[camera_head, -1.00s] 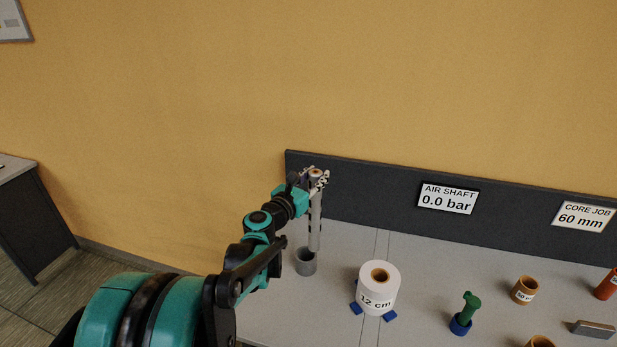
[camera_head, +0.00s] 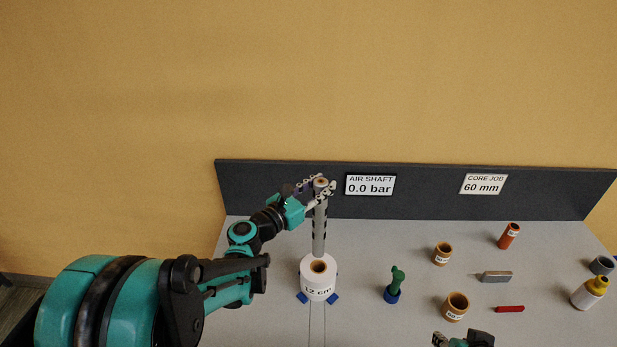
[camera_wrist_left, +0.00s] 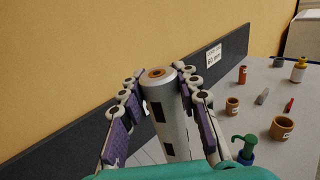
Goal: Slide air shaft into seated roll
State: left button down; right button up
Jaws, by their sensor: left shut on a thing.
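The air shaft (camera_head: 319,232) is a grey upright rod with dark strips. My left gripper (camera_head: 320,190) is shut on it near its top; the wrist view also shows the shaft (camera_wrist_left: 168,120) between the purple-padded fingers (camera_wrist_left: 160,105). The white paper roll (camera_head: 318,288), marked 12 cm, stands upright between blue chocks (camera_head: 333,297). The shaft's lower end appears just above and behind the roll's brown core opening (camera_head: 319,267); I cannot tell how large the gap is. My right gripper (camera_head: 463,340) shows only partly at the bottom edge.
A dark back panel carries the signs AIR SHAFT 0.0 bar (camera_head: 369,185) and CORE JOB 60 mm (camera_head: 483,184). Right of the roll stand a green-handled tool (camera_head: 396,280), brown cores (camera_head: 455,306), a grey block (camera_head: 496,277) and a yellow-capped bottle (camera_head: 589,293).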

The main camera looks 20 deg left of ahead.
jog(key=shift+r, duration=0.1)
dwell(0.4)
notch_tip(320, 180, down, 6)
jog(key=b, duration=0.5)
jog(key=shift+r+b, duration=0.15)
jog(key=shift+b, duration=0.2)
jog(key=shift+f, duration=0.25)
dwell(1.4)
